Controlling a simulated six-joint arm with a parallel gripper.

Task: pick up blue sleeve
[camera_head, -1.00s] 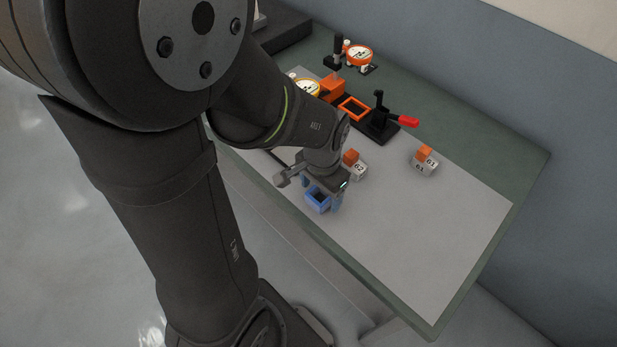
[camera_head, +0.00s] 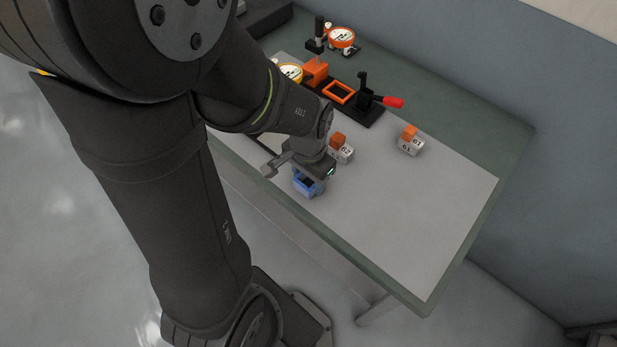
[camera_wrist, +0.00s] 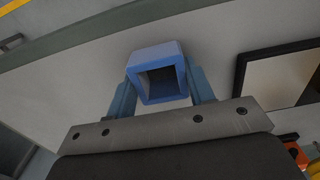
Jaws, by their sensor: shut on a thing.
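The blue sleeve (camera_head: 306,185) is a short, square, hollow block near the front left edge of the light mat. In the wrist view the blue sleeve (camera_wrist: 157,56) sits between the two blue fingers, with its square opening facing the camera. My gripper (camera_head: 308,184) points down over it in the head view. In the wrist view my gripper (camera_wrist: 158,78) is shut on the sleeve, one finger against each side. Whether the sleeve touches the mat is hard to tell.
White blocks marked 62 (camera_head: 343,154) and 61 (camera_head: 411,146), with orange pieces on top, stand to the right. A black clamp with a red handle (camera_head: 393,102), an orange frame (camera_head: 338,92) and dial gauges (camera_head: 341,37) stand behind. The mat's (camera_head: 420,220) right part is clear.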

